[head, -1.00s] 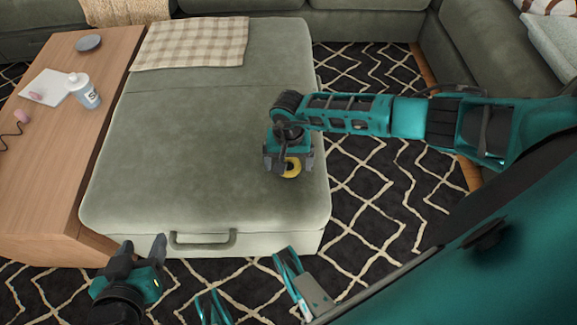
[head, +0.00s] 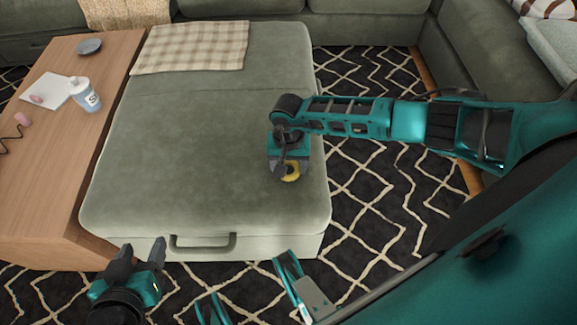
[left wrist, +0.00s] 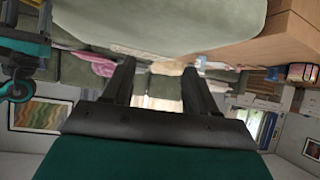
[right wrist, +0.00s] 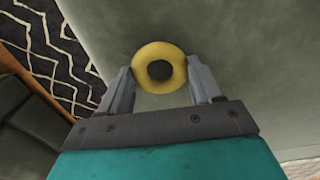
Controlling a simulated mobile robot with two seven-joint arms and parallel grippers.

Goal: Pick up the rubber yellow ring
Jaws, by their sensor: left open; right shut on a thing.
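The yellow rubber ring (head: 290,173) is at the right part of the green ottoman's top (head: 215,140). My right gripper (head: 288,172) is over it, pointing down. In the right wrist view the ring (right wrist: 160,51) sits between the two fingertips (right wrist: 160,78), which press on its sides. I cannot tell whether the ring still touches the cushion. My left gripper (head: 142,252) is open and empty in front of the ottoman; its spread fingers also show in the left wrist view (left wrist: 155,75).
A wooden side table (head: 60,150) on the left holds a bottle (head: 86,97), a white notepad (head: 47,90) and a dark dish (head: 89,46). A checkered cloth (head: 190,47) lies on the ottoman's far end. Patterned rug (head: 380,190) covers the floor.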

